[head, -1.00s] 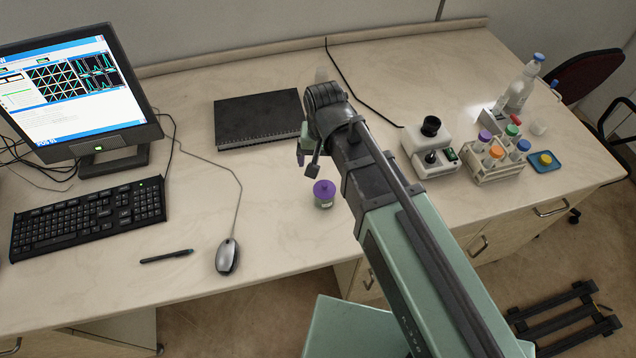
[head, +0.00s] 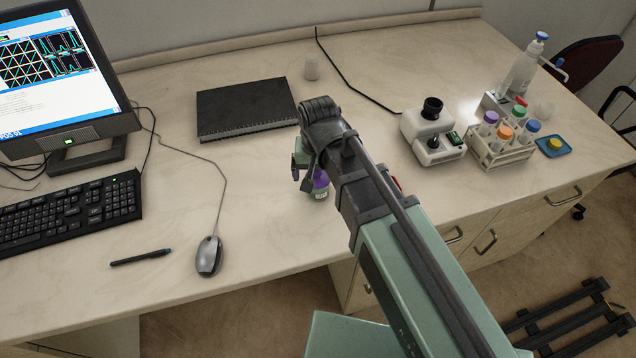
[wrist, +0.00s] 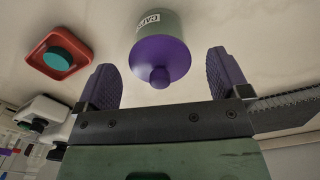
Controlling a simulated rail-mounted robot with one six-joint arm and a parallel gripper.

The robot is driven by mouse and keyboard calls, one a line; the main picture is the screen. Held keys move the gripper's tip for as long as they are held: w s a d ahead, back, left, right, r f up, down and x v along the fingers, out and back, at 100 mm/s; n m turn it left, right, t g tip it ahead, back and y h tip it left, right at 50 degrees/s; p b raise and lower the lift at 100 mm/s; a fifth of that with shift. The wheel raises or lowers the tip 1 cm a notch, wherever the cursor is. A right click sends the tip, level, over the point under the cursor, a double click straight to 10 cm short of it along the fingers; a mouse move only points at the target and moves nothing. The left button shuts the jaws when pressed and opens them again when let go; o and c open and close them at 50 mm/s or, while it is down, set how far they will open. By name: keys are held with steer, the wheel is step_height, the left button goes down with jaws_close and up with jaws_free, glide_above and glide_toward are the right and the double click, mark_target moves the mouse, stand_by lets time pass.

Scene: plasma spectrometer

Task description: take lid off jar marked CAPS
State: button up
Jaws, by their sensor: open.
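The jar marked CAPS (wrist: 160,22) stands upright on the bench, with a purple lid (wrist: 160,58) that has a small round knob. In the head view the jar (head: 320,194) is partly hidden behind my arm, near the bench's front edge. My gripper (wrist: 166,72) is open, and its two purple ridged fingers lie on either side of the lid in the wrist view, apart from it. In the head view my gripper (head: 300,172) is beside the jar, mostly hidden by the wrist.
A red dish with a teal piece (wrist: 58,56) is near the jar. A black notebook (head: 247,110) and a white container (head: 312,68) lie behind. The mouse (head: 209,257) is at left; a white instrument (head: 434,137) and tube rack (head: 503,146) are at right.

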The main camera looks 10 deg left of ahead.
steer(key=shift+r, duration=0.1)
steer(key=c, duration=1)
steer(key=shift+r, duration=0.1)
